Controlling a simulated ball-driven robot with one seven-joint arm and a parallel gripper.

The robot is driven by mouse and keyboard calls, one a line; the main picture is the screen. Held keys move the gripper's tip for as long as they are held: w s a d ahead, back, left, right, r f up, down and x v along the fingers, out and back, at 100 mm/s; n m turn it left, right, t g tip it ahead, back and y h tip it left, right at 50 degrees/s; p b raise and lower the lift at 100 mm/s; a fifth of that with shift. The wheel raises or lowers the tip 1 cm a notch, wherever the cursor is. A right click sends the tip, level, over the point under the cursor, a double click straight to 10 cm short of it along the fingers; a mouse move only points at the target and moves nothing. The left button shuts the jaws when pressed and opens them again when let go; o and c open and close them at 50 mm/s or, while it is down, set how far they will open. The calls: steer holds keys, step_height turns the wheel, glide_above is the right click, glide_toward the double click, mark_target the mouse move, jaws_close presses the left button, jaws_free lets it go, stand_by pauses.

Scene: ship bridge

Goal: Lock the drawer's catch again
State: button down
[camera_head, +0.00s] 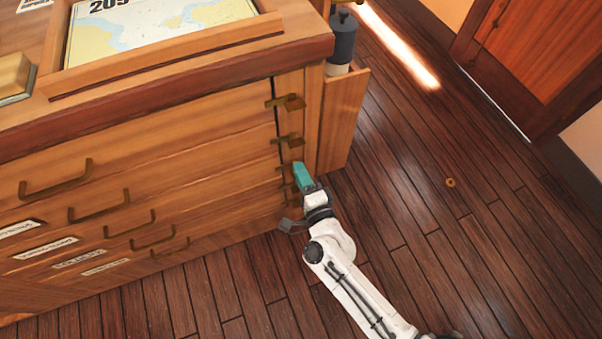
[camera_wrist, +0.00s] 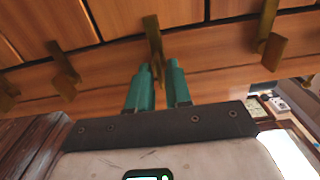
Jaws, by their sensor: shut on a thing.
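The wooden chest (camera_head: 215,135) has several drawers stacked one above the other. A column of brass catches runs down its right edge, with the top catch (camera_head: 290,102) and the one below it (camera_head: 291,139) clear of my gripper in the head view. My gripper (camera_head: 299,167) with teal fingers is at a lower part of this column and hides part of it. In the wrist view my gripper (camera_wrist: 160,72) is shut on a brass catch (camera_wrist: 152,32), whose end is between the fingertips. Other catches stand to the left (camera_wrist: 63,72) and right (camera_wrist: 270,45).
A chart (camera_head: 150,28) lies in the framed chest top. A dark cylindrical item (camera_head: 342,40) stands in a side holder at the chest's right end. The floor right of the chest is mostly free.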

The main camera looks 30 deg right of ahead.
steer(key=shift+f, duration=0.1)
stand_by(0.3)
steer(key=c, duration=1.3)
jaws_free()
steer(key=shift+s, duration=0.1)
steer(key=s+a, duration=0.1)
steer(key=s, duration=0.9)
steer(key=shift+s+a, duration=0.25)
steer(key=shift+s, duration=0.05)
